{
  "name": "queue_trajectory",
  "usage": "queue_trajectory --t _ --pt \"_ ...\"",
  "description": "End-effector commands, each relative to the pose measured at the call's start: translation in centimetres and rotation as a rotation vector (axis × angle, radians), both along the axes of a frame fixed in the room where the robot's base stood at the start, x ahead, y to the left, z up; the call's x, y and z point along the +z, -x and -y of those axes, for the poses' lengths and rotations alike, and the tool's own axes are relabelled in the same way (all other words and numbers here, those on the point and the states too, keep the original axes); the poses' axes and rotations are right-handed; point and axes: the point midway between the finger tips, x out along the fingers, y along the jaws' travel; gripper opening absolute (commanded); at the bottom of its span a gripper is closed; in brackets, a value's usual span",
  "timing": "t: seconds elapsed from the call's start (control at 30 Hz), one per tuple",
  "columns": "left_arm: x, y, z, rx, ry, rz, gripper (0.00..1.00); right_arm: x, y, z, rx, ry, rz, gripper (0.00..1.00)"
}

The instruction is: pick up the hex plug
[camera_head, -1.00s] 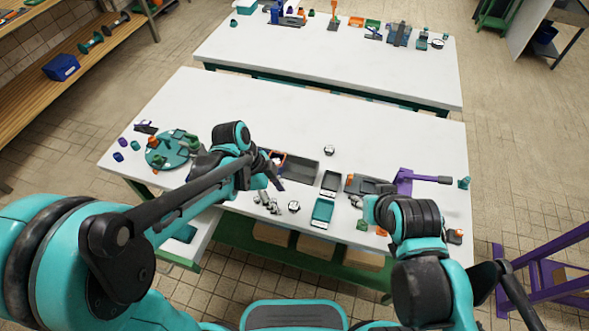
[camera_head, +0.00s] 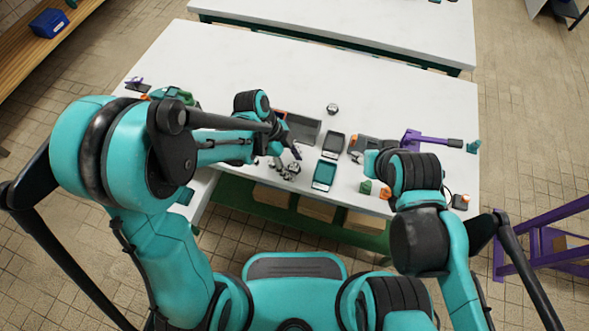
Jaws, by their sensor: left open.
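Small silvery metal parts lie on the near white table. One round or hex-shaped part (camera_head: 332,109) stands alone behind the dark trays. Several more silvery parts (camera_head: 291,169) lie near the front edge, just below my left gripper. They are too small to tell which is the hex plug. My left gripper (camera_head: 292,151) is open and points down to the right, close over the front cluster and partly hiding it. No contact can be made out. My right arm reaches over the table's right side; its gripper does not show.
A dark tray (camera_head: 304,128), a small grey bin (camera_head: 334,143) and a teal bin (camera_head: 325,174) stand close to my left gripper. A purple-handled tool (camera_head: 412,140) lies to the right. The table's back half is clear.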

Motion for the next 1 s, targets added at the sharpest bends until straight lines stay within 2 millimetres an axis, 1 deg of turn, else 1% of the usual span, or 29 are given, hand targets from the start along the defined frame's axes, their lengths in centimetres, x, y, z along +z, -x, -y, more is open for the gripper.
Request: queue_trajectory --t 0.1,0.17,0.2,0.27,0.3,0.33,0.6,0.73,0.87,1.0 --pt "0.1 0.0 0.0 0.001 0.0 0.0 0.55 0.1 0.0 0.0 0.0 0.0 0.0 0.4" --pt "0.2 0.0 0.0 0.001 0.0 0.0 0.39 0.2 0.0 0.0 0.0 0.0 0.0 0.4" --pt "0.2 0.0 0.0 0.001 0.0 0.0 0.29 0.2 0.0 0.0 0.0 0.0 0.0 0.4" --pt "0.2 0.0 0.0 0.001 0.0 0.0 0.13 0.1 0.0 0.0 0.0 0.0 0.0 0.4" --pt "0.2 0.0 0.0 0.001 0.0 0.0 0.02 0.1 0.0 0.0 0.0 0.0 0.0 0.4" --pt "0.2 0.0 0.0 0.001 0.0 0.0 0.0 0.1 0.0 0.0 0.0 0.0 0.0 0.4" --pt "0.2 0.0 0.0 0.001 0.0 0.0 0.0 0.2 0.0 0.0 0.0 0.0 0.0 0.4" --pt "0.8 0.0 0.0 0.001 0.0 0.0 0.0 0.5 0.0 0.0 0.0 0.0 0.0 0.4" --pt "2.4 0.0 0.0 0.001 0.0 0.0 0.0 1.4 0.0 0.0 0.0 0.0 0.0 0.4" --pt "5.1 0.1 0.1 0.0 0.0 0.0 0.0 2.8 0.0 0.0 0.0 0.0 0.0 0.4"
